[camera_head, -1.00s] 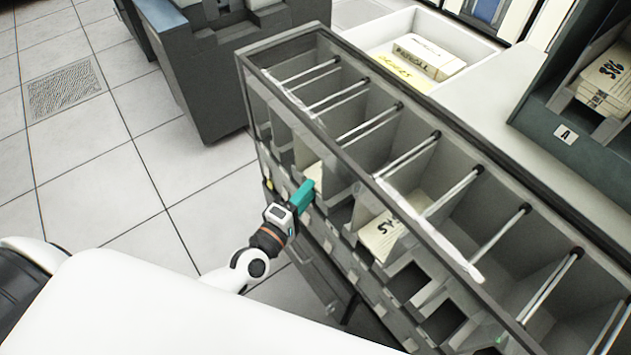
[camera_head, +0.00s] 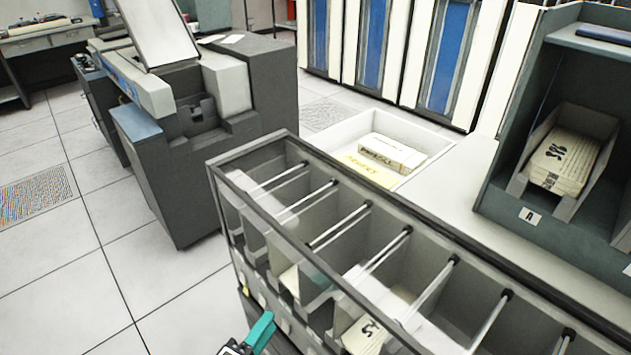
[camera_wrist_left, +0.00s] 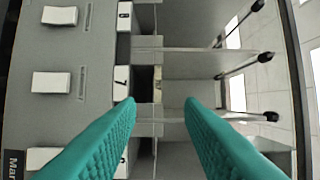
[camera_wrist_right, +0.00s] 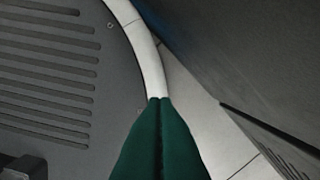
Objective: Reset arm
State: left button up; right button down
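My left gripper (camera_head: 258,333) shows at the bottom of the head view, its teal finger close to the front of the sorter rack (camera_head: 330,255). In the left wrist view its two teal fingers (camera_wrist_left: 162,110) are spread apart with nothing between them. They face the rack's compartments and a front panel with white keys and number labels. My right gripper (camera_wrist_right: 160,110) shows only in the right wrist view. Its dark green fingers lie together with nothing visible between them. A grey slotted surface and a dark panel are around it.
Cards lie in a rack compartment (camera_head: 366,335). A white tray (camera_head: 437,139) behind the rack holds card stacks. A card box (camera_head: 566,160) sits in the dark unit marked A at right. A grey machine (camera_head: 190,190) stands at left. Floor between is clear.

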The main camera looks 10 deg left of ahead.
pick_arm(q)
jog(key=s+a+f+m+g+y, duration=0.1)
jog(key=s+f+m+g, duration=0.15)
jog(key=f, duration=0.55)
jog(key=s+a+f+m+g+p, duration=0.15)
jog(key=f+m, duration=0.25)
jog(key=f, duration=0.5)
jog(key=s+a+f+m+g+y+b, duration=0.1)
jog(key=s+a+f+m+g, duration=0.15)
jog(key=f, duration=0.55)
jog(key=s+f+m+g+y, duration=0.1)
jog(key=s+f+m+g, duration=0.3)
jog(key=s+f, duration=0.4)
jog(key=s+f+m+g+y+p, duration=0.1)
jog(key=s+f+m+g, duration=0.3)
jog(key=s+f, duration=0.5)
jog(key=s+g, duration=0.2)
jog(key=s, duration=0.4)
jog(key=shift+s+f+m, duration=0.15)
jog(key=shift+f+m, duration=0.05)
jog(key=shift+m, duration=0.2)
